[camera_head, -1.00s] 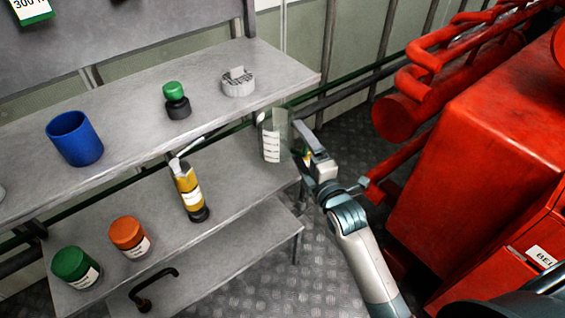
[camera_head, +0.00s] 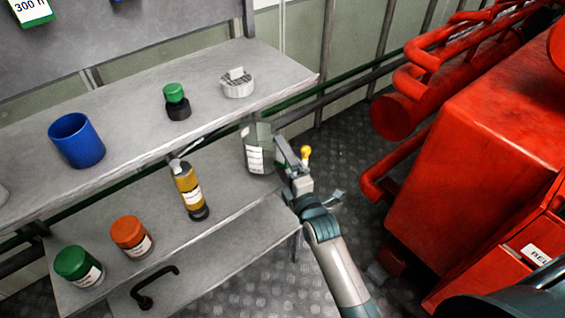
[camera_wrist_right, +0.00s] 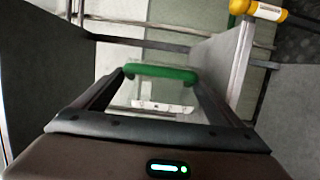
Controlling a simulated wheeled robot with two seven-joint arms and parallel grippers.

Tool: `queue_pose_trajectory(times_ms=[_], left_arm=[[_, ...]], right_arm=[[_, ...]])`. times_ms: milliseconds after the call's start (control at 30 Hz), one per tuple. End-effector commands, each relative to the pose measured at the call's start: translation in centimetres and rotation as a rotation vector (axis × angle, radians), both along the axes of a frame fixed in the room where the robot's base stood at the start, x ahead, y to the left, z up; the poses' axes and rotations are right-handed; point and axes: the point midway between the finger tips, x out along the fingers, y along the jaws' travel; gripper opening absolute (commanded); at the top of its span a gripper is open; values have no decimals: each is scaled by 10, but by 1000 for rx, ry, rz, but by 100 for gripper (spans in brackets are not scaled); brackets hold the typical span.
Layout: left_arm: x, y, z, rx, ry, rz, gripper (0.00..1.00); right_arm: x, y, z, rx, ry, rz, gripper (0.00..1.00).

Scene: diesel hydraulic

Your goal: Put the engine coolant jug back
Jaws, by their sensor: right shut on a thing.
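The coolant jug (camera_head: 257,150) is a clear, translucent container with a white label, at the right end of the middle shelf (camera_head: 225,170). It looks upright; I cannot tell whether its base touches the shelf. My right gripper (camera_head: 284,157) is at the jug's right side, shut on it. In the right wrist view, a green bar-like part (camera_wrist_right: 160,72), apparently the jug's handle, lies between the fingers of my right gripper (camera_wrist_right: 155,90), with the label below it. The jug's right side is partly hidden by the gripper. My left gripper is not in view.
The upper shelf (camera_head: 130,118) overhangs close to the jug. A yellow bottle (camera_head: 188,190), an orange-lidded jar (camera_head: 131,235) and a green-lidded jar (camera_head: 78,266) stand left on the middle shelf. Red machinery (camera_head: 480,170) stands right.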

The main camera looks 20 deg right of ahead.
Motion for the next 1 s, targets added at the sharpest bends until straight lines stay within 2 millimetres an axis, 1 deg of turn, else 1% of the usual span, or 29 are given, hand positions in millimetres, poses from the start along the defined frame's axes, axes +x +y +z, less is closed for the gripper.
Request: queue_pose_trajectory(times_ms=[33,100,200,300,467,600,633,667,833,900,1000], left_arm=[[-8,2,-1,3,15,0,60],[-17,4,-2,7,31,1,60],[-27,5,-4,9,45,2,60],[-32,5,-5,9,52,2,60],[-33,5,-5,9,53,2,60],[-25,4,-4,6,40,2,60],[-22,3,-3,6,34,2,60],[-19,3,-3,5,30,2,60],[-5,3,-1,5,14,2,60],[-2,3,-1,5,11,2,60],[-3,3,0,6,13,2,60]], right_arm=[[0,0,-5,1,1,0,30],[0,0,-10,0,0,0,30],[0,0,-13,0,-2,0,30],[0,0,-13,0,-2,0,30],[0,0,-13,0,-2,0,30],[0,0,-16,0,-2,0,30],[0,0,-16,0,-1,0,97],[0,0,-16,0,-1,0,100],[0,0,-16,0,-1,0,100],[0,0,-15,0,-1,0,100],[0,0,-13,0,-1,0,100]])
